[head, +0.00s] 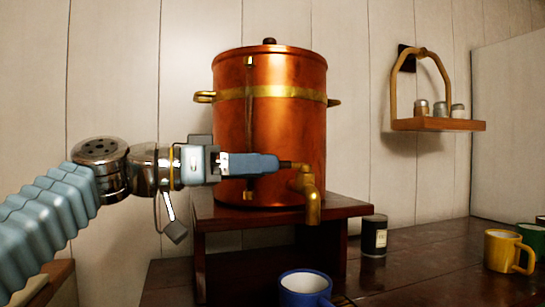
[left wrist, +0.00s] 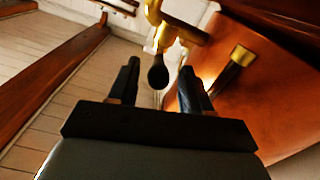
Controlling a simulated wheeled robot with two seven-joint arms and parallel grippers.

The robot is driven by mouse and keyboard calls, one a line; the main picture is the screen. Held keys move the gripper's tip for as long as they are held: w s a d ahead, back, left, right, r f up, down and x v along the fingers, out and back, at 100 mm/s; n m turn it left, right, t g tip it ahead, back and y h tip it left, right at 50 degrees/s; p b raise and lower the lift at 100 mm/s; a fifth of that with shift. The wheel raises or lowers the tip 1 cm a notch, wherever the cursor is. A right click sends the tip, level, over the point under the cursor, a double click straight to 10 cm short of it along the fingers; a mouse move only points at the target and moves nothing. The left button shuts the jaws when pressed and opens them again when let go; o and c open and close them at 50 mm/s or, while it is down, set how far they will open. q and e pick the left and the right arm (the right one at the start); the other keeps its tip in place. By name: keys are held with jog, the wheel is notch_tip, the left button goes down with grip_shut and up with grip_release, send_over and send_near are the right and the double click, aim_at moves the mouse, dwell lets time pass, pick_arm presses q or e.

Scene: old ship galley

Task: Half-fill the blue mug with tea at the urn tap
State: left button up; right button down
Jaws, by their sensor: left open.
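The copper urn (head: 270,125) stands on a dark wooden stand, with a brass tap (head: 310,195) at its lower right front. The blue mug (head: 304,290) stands below the tap at the bottom edge; its white inside shows in part and its lower part is cut off. No stream shows from the spout. My left gripper (head: 278,163) reaches in from the left at the tap's lever. In the left wrist view its two fingers (left wrist: 159,70) are open, with the lever's dark knob (left wrist: 158,75) in the gap between them. My right gripper is out of view.
A dark tin (head: 374,235) stands right of the stand (head: 345,207). A yellow mug (head: 503,251) and a green mug (head: 533,238) stand at the far right. A wall shelf (head: 438,125) holds small jars. The counter (head: 430,268) is clear between the tin and the yellow mug.

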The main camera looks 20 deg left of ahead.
aim_at(285, 166)
pick_arm(q)
jog(key=shift+p+x, duration=0.3)
jog(key=shift+x, duration=1.3)
jog(key=shift+c, duration=0.5)
grip_shut()
jog(key=shift+s, duration=0.1)
